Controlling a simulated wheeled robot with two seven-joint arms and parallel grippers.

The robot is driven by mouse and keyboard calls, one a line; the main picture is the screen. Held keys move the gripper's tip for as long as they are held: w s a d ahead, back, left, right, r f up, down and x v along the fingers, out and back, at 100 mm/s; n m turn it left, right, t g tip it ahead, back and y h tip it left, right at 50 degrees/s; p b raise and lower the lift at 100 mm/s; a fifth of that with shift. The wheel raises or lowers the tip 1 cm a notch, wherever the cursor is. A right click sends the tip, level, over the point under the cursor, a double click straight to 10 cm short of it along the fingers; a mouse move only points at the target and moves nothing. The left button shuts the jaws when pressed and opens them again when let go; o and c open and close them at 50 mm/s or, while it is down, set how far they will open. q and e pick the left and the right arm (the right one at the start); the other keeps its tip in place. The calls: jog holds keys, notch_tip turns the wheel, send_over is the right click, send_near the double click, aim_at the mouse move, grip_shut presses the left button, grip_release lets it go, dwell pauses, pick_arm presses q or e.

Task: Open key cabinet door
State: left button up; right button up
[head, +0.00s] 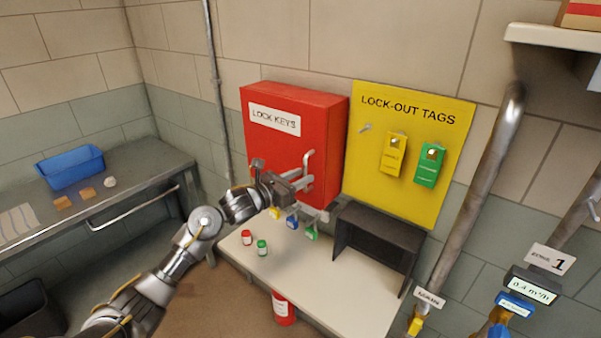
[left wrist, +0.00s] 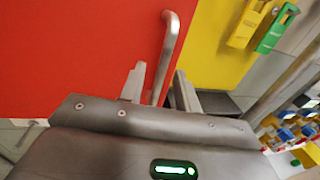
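The red key cabinet (head: 270,145), labelled LOCK KEYS, hangs on the wall in the head view, and its door looks shut. Its metal handle (head: 309,163) stands upright near the door's right edge. In the left wrist view the handle (left wrist: 169,45) runs down between the two fingers of my left gripper (left wrist: 160,90). The fingers are apart, with gaps showing beside the bar, so the gripper is open around the handle's lower part. In the head view my left gripper (head: 304,182) is in front of the door's lower right. My right gripper is not in view.
A yellow lock-out tags board (head: 385,205) is right of the cabinet. Below are a pale table (head: 340,290), a dark open box (head: 385,232), several small padlocks, and red and green containers. A metal bench with a blue bin (head: 70,168) stands left. Pipes rise at right.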

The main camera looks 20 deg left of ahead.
pick_arm(q)
jog(key=shift+w+d, duration=0.15)
jog(key=shift+w, duration=0.05)
grip_shut()
dwell(0.3)
